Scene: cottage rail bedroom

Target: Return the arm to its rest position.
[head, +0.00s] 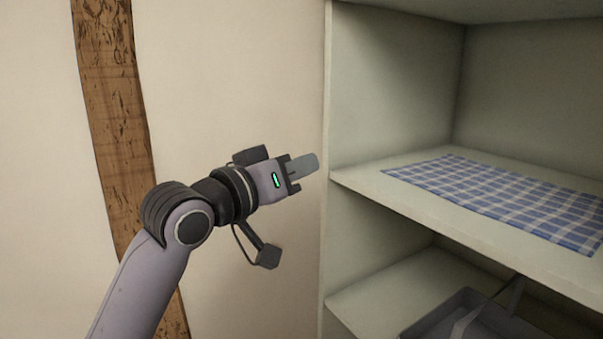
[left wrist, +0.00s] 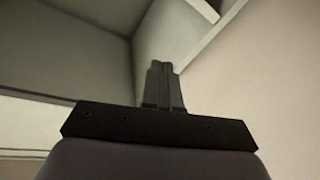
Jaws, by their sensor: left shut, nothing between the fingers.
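My left gripper (head: 304,166) is raised in front of the wall, just left of the shelf unit's side edge in the head view. Its fingers are together and hold nothing, and they point right toward the shelf unit. In the left wrist view the closed fingers (left wrist: 161,84) stand upright in the middle, with pale panels behind them. I cannot tell from these views whether the fingertips touch the shelf edge. My right gripper is not in view.
A pale shelf unit (head: 328,120) fills the right side. A blue checked cloth (head: 500,196) lies on its middle shelf. A grey tray (head: 452,318) sits on the shelf below. A wooden post (head: 112,100) runs up the wall at left. The wall area above my arm is clear.

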